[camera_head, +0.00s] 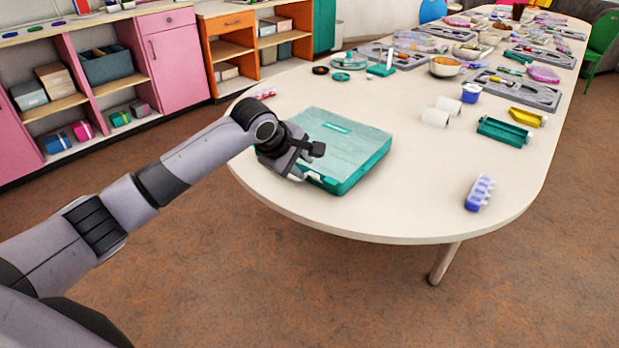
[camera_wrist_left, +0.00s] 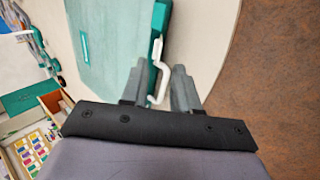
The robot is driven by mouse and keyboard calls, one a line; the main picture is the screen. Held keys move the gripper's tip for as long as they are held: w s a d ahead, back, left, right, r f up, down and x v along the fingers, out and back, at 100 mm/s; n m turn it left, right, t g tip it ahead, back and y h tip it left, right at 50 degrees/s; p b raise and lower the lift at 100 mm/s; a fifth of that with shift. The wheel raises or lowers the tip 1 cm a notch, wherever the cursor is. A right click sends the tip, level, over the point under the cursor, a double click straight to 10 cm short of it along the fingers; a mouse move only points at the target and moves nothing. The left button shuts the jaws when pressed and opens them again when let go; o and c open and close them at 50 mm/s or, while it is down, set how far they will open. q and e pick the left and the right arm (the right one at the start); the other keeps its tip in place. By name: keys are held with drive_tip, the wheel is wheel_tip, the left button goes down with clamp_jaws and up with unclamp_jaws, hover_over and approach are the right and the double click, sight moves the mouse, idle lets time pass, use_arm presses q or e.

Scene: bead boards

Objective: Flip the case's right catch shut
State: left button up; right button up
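The teal case (camera_head: 345,140) lies on the near end of the table with its lid down. My left gripper (camera_head: 308,163) is at the case's near front edge, low and close to it. In the left wrist view the case (camera_wrist_left: 110,45) fills the upper middle, and a white fitting (camera_wrist_left: 160,62) runs along its edge. The two fingers of my left gripper stand apart, with the edge and part of the white fitting between them. I cannot tell whether the fitting is handle or catch, or whether the fingers touch it. The right catch is not clearly visible. My right gripper is not in view.
A purple bead holder (camera_head: 479,193) stands on the right of the table. White rolls (camera_head: 437,114), a teal tray (camera_head: 503,131) and a yellow tray (camera_head: 527,117) lie beyond it. The table's rounded edge is close to the case. Tabletop between case and holder is clear.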

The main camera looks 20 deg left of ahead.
sight(312, 175)
use_arm(q)
drive_tip(key=shift+b+x, duration=0.4)
drive_tip(key=shift+x, duration=2.45)
